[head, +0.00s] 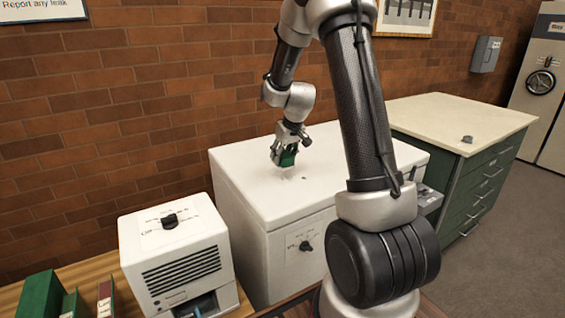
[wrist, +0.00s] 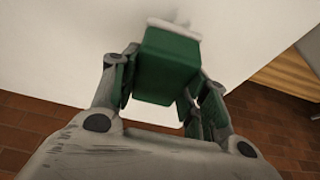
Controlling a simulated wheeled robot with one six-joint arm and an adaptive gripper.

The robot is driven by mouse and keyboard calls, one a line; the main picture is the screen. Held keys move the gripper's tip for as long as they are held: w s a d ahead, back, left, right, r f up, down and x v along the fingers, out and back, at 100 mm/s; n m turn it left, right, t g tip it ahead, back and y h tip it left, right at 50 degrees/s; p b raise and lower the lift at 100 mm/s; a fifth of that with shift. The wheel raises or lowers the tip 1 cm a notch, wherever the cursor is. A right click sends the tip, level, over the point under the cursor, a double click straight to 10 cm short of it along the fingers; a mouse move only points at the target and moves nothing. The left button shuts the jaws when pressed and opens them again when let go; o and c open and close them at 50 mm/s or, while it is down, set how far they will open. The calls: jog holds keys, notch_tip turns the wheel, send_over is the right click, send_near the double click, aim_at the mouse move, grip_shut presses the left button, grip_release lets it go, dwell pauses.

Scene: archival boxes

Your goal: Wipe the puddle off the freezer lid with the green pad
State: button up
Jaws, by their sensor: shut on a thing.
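The white chest freezer (head: 240,185) stands against the brick wall, its lid closed. My gripper (head: 287,152) is over the middle of the lid, shut on the green pad (head: 288,159). In the wrist view the green pad (wrist: 168,62) sits between both fingers of my gripper (wrist: 165,85), with a whitish strip along its far edge. The pad looks just above the lid; whether it touches cannot be told. Faint small marks, perhaps the puddle (head: 285,179), show on the lid just in front of the pad. The puddle's full outline is not clear.
A white box with a black knob (head: 170,221) stands left of the freezer. Green binders (head: 40,297) stand at lower left. A green drawer cabinet (head: 482,185) with a pale top is at right, a small grey object (head: 467,139) on it. The lid around the pad looks clear.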

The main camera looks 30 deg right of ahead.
aim_at(284, 154)
jog(key=shift+r, duration=1.9)
jog(key=shift+s, duration=0.1)
